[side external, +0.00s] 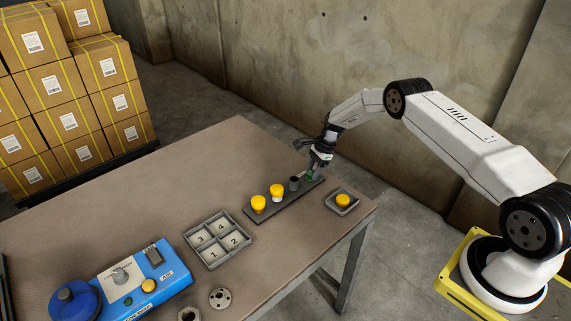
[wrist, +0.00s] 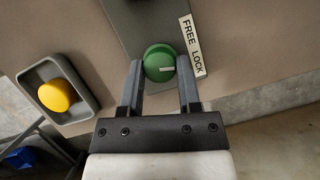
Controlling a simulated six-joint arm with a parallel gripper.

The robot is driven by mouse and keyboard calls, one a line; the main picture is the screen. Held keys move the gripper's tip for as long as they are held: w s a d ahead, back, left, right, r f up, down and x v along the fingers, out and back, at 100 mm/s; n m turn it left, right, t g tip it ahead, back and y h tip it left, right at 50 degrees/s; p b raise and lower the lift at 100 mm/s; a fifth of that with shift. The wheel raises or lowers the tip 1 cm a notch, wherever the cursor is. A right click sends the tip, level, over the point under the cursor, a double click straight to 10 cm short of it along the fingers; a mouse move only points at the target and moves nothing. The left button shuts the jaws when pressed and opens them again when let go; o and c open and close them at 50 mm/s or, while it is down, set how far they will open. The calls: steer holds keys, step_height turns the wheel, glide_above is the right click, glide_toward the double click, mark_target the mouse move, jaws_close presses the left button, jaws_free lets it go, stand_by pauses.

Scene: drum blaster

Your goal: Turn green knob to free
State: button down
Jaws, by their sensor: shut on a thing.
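The green knob (wrist: 159,63) is round with a white pointer line. It sits on a dark grey strip (wrist: 146,22) on the table. The line points right, toward the "FREE LOCK" label (wrist: 192,46), at about the middle of the label or nearer the LOCK end. My gripper (wrist: 160,75) has one finger on each side of the knob and is shut on it. In the side view, my gripper (side external: 314,172) reaches down to the far end of the strip, and only a little of the green knob (side external: 311,177) shows beneath it.
A yellow button in a grey box (wrist: 56,95) is left of the knob; it also shows in the side view (side external: 343,201). Two yellow knobs (side external: 268,198) and a dark cylinder (side external: 294,183) stand along the strip. A numbered tray (side external: 218,239) and a blue box (side external: 146,281) are farther off.

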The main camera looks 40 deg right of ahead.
steer(key=n, duration=0.2)
steer(key=n+g, duration=0.1)
steer(key=shift+w+n+g, duration=0.15)
steer(key=shift+n+g, duration=0.15)
steer(key=shift+n, duration=0.1)
steer(key=shift+a+n+g, duration=0.1)
steer(key=shift+n+g, duration=0.5)
steer(key=shift+n, duration=1.1)
steer(key=shift+c, duration=1.5)
jaws_free()
steer(key=shift+r, duration=0.1)
steer(key=v, duration=0.7)
steer(key=shift+w+r, duration=0.15)
steer(key=shift+r, duration=0.1)
